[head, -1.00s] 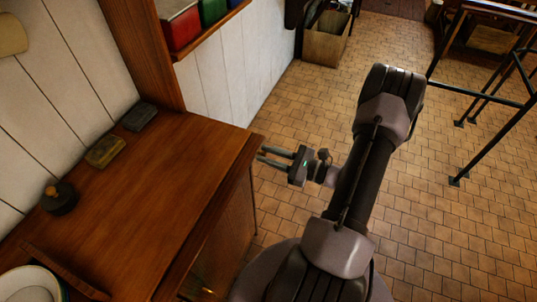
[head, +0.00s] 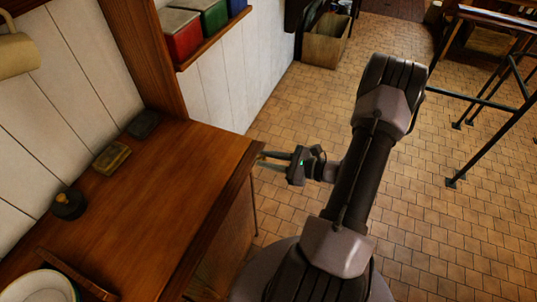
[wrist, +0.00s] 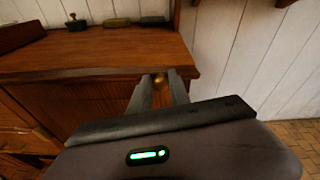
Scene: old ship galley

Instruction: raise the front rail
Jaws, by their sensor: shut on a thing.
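The front rail (head: 228,190) is a wooden strip along the front edge of the brown counter (head: 150,200). In the wrist view the rail (wrist: 85,72) runs across below the counter top. My gripper (head: 261,159) is at the rail's far end, near the counter corner.
A dark round pot (head: 68,204), a yellowish block (head: 112,157) and a dark block (head: 143,124) stand by the wall. A plate (head: 38,288) is at the near left. Coloured tins (head: 183,34) sit on a shelf. Tiled floor is open to the right; a black metal frame (head: 490,105) stands there.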

